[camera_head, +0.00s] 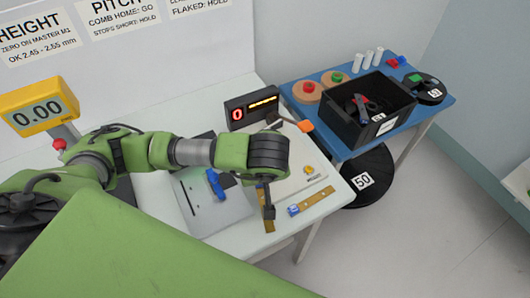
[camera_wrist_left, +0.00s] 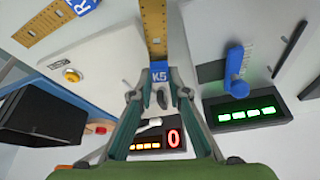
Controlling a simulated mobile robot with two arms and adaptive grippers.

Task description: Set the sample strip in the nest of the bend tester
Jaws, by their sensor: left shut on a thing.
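My left gripper (camera_head: 268,208) is shut on a yellow, ruler-like sample strip (camera_head: 264,195). In the left wrist view the fingertips (camera_wrist_left: 159,88) close at the strip's blue end tag marked K5 (camera_wrist_left: 159,73), and the yellow strip (camera_wrist_left: 154,30) runs away from them. A display with a red 0 (camera_head: 250,108) stands behind a pale plate (camera_head: 290,180) with an orange knob (camera_head: 305,126); it also shows in the wrist view (camera_wrist_left: 173,138). I cannot tell for sure which station is the bend tester; its nest is not clearly visible. My right gripper is not in view.
A second strip (camera_head: 316,200) with a blue tag lies at the table's right edge. A grey plate with a blue slider (camera_head: 215,184) is left of my gripper. A yellow gauge reads 0.00 (camera_head: 38,106). A black bin (camera_head: 366,125) stands on the blue side table.

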